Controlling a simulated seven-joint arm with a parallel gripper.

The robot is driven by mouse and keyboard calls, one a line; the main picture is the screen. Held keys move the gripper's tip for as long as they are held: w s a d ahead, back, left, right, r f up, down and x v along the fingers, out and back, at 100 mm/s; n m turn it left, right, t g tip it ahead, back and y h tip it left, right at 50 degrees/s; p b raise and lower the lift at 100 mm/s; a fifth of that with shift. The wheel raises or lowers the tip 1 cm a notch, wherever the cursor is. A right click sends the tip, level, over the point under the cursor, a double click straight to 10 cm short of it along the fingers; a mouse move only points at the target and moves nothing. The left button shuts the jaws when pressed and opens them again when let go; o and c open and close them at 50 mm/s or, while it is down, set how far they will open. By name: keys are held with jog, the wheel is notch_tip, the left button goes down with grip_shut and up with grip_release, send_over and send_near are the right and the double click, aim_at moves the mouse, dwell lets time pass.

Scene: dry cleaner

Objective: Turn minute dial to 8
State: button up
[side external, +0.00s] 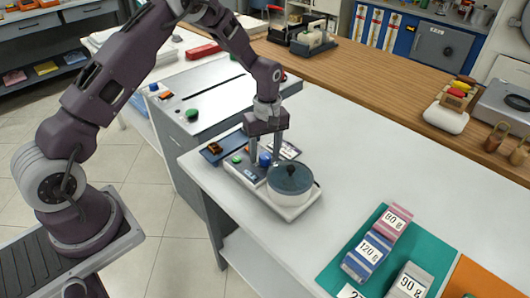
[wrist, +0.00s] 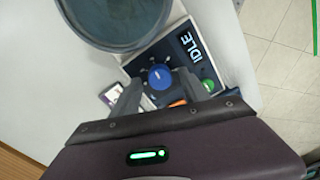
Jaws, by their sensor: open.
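The minute dial is a round blue knob (side external: 264,160) on the panel of a white countertop machine (side external: 300,209). In the wrist view the dial (wrist: 160,77) shows between the two fingertips, with small marks around it too small to read. My gripper (side external: 265,150) is open above the panel, pointing down, one finger to each side of the dial. In the wrist view my gripper (wrist: 159,86) has a finger at the dial's left and right; I cannot tell whether they touch it. A dark display (wrist: 189,46) reads "IDLE". A green button (wrist: 208,86) sits right of the dial.
A round pot with a dark lid (side external: 291,178) stands on the machine close to my gripper. Labelled weight packs (side external: 367,252) lie on a teal mat at the front right. A card (side external: 288,149) lies behind the panel.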

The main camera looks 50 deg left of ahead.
jog(key=shift+f, duration=0.25)
grip_shut()
jog(key=shift+m, duration=0.3)
jog(key=m, duration=0.4)
jog(key=shift+m, duration=0.3)
jog(key=m, duration=0.4)
jog(key=shift+d+m, duration=0.1)
jog(key=shift+m, duration=0.2)
jog(key=m, duration=0.5)
jog(key=shift+d, duration=0.1)
jog(key=shift+m+t, duration=0.3)
jog(key=shift+m, duration=2.2)
